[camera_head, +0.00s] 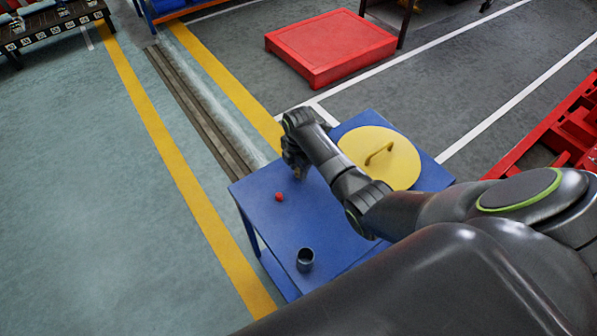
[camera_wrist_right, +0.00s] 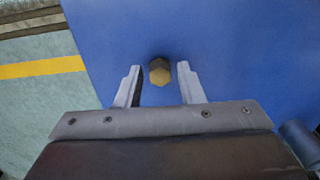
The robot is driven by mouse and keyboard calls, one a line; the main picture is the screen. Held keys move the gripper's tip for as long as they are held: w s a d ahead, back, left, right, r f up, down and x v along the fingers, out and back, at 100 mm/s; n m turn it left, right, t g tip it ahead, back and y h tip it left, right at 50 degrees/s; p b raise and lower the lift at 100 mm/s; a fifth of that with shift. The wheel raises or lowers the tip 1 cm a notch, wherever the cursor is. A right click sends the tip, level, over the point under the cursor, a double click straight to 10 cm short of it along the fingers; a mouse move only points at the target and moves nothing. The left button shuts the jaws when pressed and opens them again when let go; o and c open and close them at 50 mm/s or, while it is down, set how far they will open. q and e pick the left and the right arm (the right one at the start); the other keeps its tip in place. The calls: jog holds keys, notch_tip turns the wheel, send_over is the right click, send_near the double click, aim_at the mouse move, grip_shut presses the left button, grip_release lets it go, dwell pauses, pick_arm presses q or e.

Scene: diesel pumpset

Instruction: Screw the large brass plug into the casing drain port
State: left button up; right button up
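The large brass plug (camera_wrist_right: 160,72) shows in the right wrist view as a small brass hexagonal piece over the blue table. My right gripper (camera_wrist_right: 160,80) is open, with one finger on each side of the plug and a visible gap to both. Whether the plug stands on the table is hard to tell. In the head view my right gripper (camera_head: 297,170) is over the far left part of the blue table, and the plug is not clearly visible there. My left gripper is not in view. I cannot identify the casing drain port in either view.
The blue table (camera_head: 262,215) also holds a small red ball-like piece (camera_head: 279,197), a dark cup (camera_head: 305,260) and a yellow round lid with a handle (camera_head: 400,160). A red platform (camera_head: 330,50) lies on the floor behind. Red framework (camera_head: 570,130) stands at the right.

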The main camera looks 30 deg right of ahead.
aim_at(298, 170)
jog(key=shift+p, duration=0.3)
dwell(0.5)
jog(key=shift+c, duration=0.2)
grip_shut()
jog(key=shift+r+p, duration=1.8)
jog(key=shift+p, duration=0.3)
jog(key=shift+s+f, duration=0.1)
